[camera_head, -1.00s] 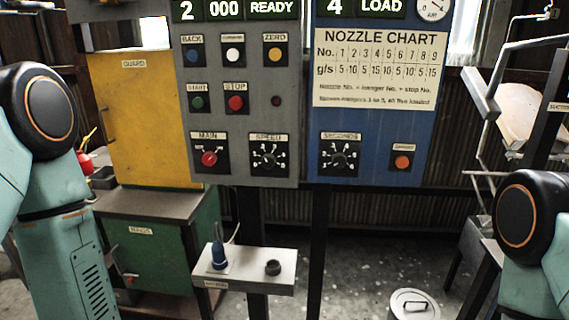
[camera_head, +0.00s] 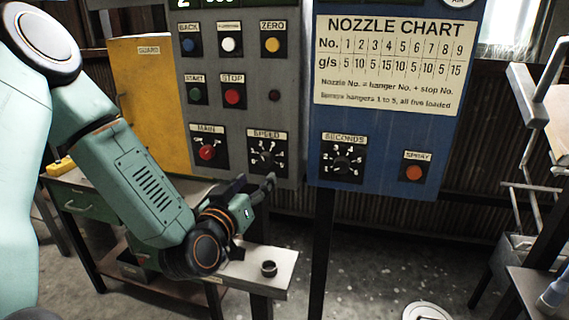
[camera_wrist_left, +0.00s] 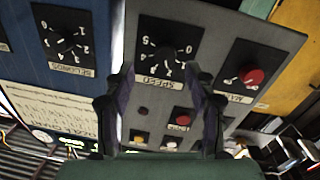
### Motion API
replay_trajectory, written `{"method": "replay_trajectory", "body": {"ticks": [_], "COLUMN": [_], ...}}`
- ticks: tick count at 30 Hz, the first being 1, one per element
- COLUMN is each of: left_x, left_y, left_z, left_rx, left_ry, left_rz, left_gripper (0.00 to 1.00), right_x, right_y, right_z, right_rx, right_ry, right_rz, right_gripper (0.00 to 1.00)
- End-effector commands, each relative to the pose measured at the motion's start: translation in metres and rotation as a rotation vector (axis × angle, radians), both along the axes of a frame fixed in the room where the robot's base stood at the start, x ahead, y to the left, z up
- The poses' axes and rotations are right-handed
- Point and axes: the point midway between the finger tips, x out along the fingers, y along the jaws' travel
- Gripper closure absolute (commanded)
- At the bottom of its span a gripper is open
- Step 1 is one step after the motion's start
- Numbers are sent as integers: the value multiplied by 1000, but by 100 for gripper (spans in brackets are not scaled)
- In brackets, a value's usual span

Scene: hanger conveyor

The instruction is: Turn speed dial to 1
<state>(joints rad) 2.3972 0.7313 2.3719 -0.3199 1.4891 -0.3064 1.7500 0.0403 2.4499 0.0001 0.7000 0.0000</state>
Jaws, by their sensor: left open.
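The speed dial (camera_head: 267,157) is a black knob with white numbers around it, under a "SPEED" label on the grey control panel (camera_head: 292,60). It also shows in the left wrist view (camera_wrist_left: 168,64), upside down, beyond and between my fingers. Which number its pointer marks is too small to tell. My left gripper (camera_head: 256,187) is open and empty, just below the dial in the head view and apart from it. In the left wrist view its two dark fingers (camera_wrist_left: 160,82) frame the lower part of the dial area. My right gripper is out of view.
The red main knob (camera_head: 207,152) is left of the dial. The seconds dial (camera_head: 343,161) and orange spray button (camera_head: 414,173) are on the blue panel (camera_head: 385,125) to the right. A small shelf (camera_head: 278,283) with a dark ring (camera_head: 269,268) lies below my left gripper.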

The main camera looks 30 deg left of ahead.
Motion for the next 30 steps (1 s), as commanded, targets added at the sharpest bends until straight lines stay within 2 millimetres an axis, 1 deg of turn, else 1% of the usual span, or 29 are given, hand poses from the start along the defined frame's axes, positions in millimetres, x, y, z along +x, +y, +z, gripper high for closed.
{"method": "replay_trajectory", "body": {"ticks": [2,5,8,15,18,21,30], "left_x": [-3,1,11,48,60,68,74], "left_y": [5,9,13,20,21,21,19], "left_z": [4,4,4,3,3,3,3], "left_rx": [15,29,32,28,28,26,24], "left_ry": [-16,-18,-17,-14,-15,-13,-13], "left_rz": [14,16,16,16,15,15,12], "left_gripper": [44,44,44,44,44,44,44], "right_x": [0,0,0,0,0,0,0], "right_y": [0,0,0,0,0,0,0], "right_z": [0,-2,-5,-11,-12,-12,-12], "right_rx": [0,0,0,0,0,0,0], "right_ry": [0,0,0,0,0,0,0], "right_rz": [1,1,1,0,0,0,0], "right_gripper": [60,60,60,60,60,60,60]}}
